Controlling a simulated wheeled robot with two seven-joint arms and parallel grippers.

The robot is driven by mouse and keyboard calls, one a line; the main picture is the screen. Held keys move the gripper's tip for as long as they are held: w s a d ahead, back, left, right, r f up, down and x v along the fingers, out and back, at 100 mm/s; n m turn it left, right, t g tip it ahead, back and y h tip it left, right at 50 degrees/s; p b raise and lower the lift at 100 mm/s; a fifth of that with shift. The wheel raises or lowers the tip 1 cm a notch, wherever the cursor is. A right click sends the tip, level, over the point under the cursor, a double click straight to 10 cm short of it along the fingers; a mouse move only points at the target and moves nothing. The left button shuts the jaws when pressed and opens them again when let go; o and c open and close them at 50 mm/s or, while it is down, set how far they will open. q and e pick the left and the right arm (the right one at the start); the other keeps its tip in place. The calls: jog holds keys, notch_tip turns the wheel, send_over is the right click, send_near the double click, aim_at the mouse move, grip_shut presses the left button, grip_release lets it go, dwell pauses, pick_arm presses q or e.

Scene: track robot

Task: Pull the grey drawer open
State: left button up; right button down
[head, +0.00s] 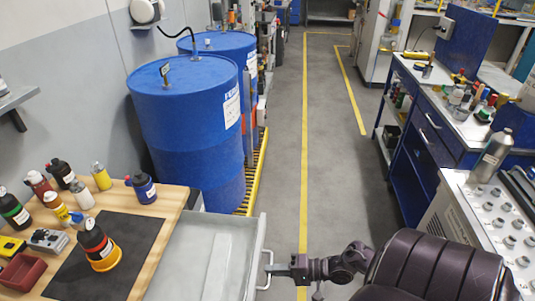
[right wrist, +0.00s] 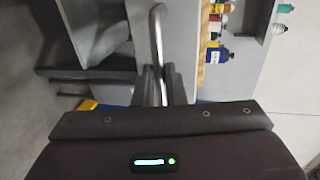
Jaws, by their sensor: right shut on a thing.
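The grey drawer (head: 205,262) stands pulled out beside the wooden worktop in the head view, and its light interior shows no objects in the visible part. Its metal bar handle (head: 267,262) is on the front panel, on the right side. My right gripper (head: 275,270) reaches in from the right and is shut on the handle. In the right wrist view the handle (right wrist: 157,35) runs down between the two fingers of my right gripper (right wrist: 154,82). The drawer's near end is cut off by the picture edge. My left gripper is not in view.
The wooden worktop (head: 165,206) carries bottles, a black mat (head: 112,255) and a red tray (head: 22,272). Blue drums (head: 190,125) stand behind the drawer. A blue drawer cabinet (head: 430,135) stands at the right. The grey aisle floor (head: 340,165) between is clear.

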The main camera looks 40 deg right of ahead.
dwell(0.3)
jog(key=c, duration=1.5)
grip_release()
jog(key=b+v, duration=0.1)
jog(key=v, duration=0.7)
jog(key=shift+f, duration=0.1)
